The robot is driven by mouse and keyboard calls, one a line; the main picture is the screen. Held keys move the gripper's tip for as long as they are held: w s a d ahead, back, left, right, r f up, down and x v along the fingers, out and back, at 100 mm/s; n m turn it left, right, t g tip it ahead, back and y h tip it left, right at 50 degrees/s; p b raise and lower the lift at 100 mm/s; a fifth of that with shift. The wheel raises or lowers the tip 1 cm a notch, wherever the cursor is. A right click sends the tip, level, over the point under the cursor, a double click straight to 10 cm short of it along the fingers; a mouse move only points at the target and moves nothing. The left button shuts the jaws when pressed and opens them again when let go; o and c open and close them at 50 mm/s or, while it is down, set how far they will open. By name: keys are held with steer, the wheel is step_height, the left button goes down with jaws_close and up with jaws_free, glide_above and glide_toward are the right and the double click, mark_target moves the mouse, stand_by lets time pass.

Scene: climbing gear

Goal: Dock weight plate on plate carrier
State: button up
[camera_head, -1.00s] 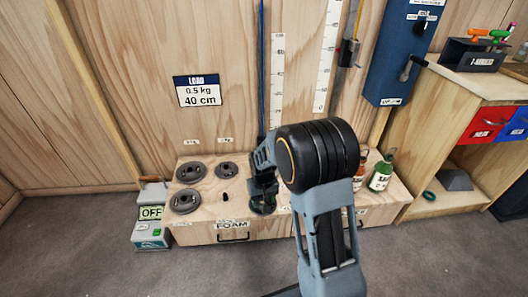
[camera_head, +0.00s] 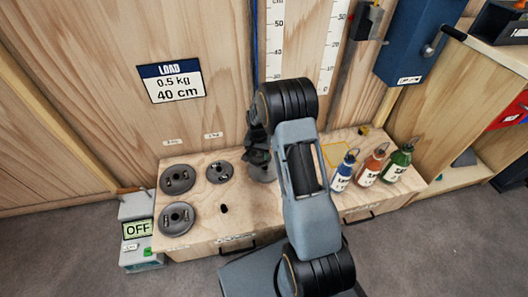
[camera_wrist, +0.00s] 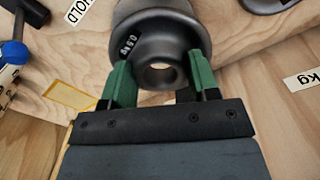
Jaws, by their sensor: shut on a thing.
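My gripper (camera_wrist: 160,85) has its green fingers shut on a dark grey round weight plate (camera_wrist: 158,25) with a flared body and a centre hole. In the head view the grey plate (camera_head: 263,174) shows below my gripper (camera_head: 258,156), over the wooden box top, partly hidden by my arm. I cannot tell whether it touches the wood. Other grey plates (camera_head: 177,180), (camera_head: 220,172) and (camera_head: 176,219) lie on the box at left. I cannot pick out the plate carrier surely.
A small black peg (camera_head: 224,209) is on the wooden box top (camera_head: 205,203). Blue, red and green bottles (camera_head: 342,174) stand at right, near a yellow outline (camera_head: 338,154). A load sign (camera_head: 171,81) reads 0.5 kg, 40 cm. A box marked OFF (camera_head: 138,228) stands at left.

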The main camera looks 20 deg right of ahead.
steer(key=d+f+m, duration=0.1)
steer(key=w+d+f+m, duration=0.1)
steer(key=d+f+m, duration=0.1)
steer(key=shift+w+f, duration=0.15)
steer(key=shift+w, duration=0.2)
steer(key=shift+d+f, duration=0.25)
steer(key=shift+f, duration=0.1)
steer(key=shift+f+b, duration=2.15)
steer(key=shift+f, duration=0.55)
steer(key=shift+f+b, duration=0.3)
steer(key=shift+f, duration=0.3)
steer(key=o, duration=1.1)
steer(key=shift+r, duration=0.1)
steer(key=shift+r+p, duration=3.95)
steer(key=shift+r, duration=1.45)
